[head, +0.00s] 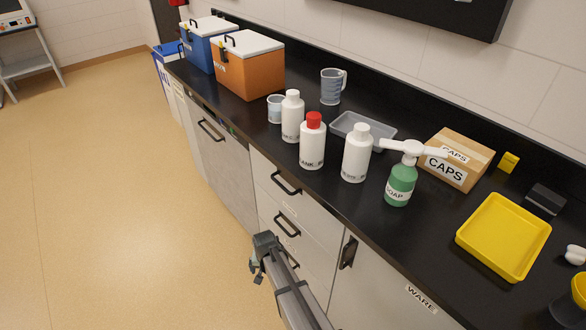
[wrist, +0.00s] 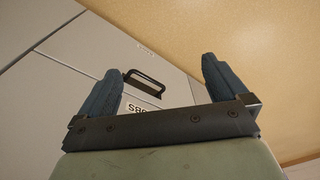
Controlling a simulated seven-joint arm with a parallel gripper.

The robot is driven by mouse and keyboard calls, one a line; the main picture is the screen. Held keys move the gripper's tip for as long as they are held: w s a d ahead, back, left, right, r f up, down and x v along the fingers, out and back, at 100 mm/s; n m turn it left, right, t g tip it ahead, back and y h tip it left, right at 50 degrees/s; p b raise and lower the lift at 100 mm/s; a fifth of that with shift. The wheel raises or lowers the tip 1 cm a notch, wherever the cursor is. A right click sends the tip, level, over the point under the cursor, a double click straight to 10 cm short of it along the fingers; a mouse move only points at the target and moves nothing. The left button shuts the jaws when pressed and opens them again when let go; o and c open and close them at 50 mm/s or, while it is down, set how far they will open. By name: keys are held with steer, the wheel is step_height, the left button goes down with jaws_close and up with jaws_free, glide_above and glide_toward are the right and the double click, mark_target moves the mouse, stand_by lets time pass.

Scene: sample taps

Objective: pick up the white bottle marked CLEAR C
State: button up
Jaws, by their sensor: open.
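Three white bottles stand upright on the black counter (head: 395,215) in the head view. One has a white cap (head: 292,118), one a red cap (head: 312,148), and one on the right a white cap (head: 356,156). Their labels are small and partly turned away; the red-capped one seems to end in "ANK". I cannot tell which is marked CLEAR C. My gripper (head: 262,256) is below the counter's front edge, in front of the drawers and apart from the bottles. In the wrist view my gripper (wrist: 160,82) is open, with nothing between its fingers.
A green soap pump (head: 401,185) stands right of the bottles. Behind them are a clear tray (head: 378,128), a beaker (head: 331,87) and a small cup (head: 275,108). A caps box (head: 455,160) and yellow tray (head: 503,237) lie right; coolers (head: 249,66) stand left. Drawer handles (head: 286,183) protrude.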

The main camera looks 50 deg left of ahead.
steer(key=s+a+r+y, duration=0.2)
steer(key=s+a+r, duration=0.1)
steer(key=a+r, duration=0.5)
steer(key=s+a+r+y, duration=0.1)
steer(key=s+a+r, duration=0.1)
steer(key=a+r, duration=0.6)
steer(key=w+a+r+n+t, duration=0.1)
steer(key=a+r, duration=0.2)
steer(key=r, duration=0.4)
steer(key=w+a+r+n, duration=0.1)
steer(key=a+r+n, duration=0.1)
steer(key=a+r, duration=0.35)
step_height(320, 180, up, 37)
steer(key=n+g+h, duration=0.2)
steer(key=n+h, duration=0.2)
steer(key=n, duration=0.3)
glide_above(293, 92)
steer(key=f, duration=0.7)
steer(key=shift+s+d+f, duration=0.1)
steer(key=shift+s+f, duration=0.15)
steer(key=shift+f, duration=0.05)
steer(key=shift+w+f, duration=0.15)
steer(key=shift+f, duration=1.3)
steer(key=shift+w+f, duration=0.1)
steer(key=shift+f, duration=1.3)
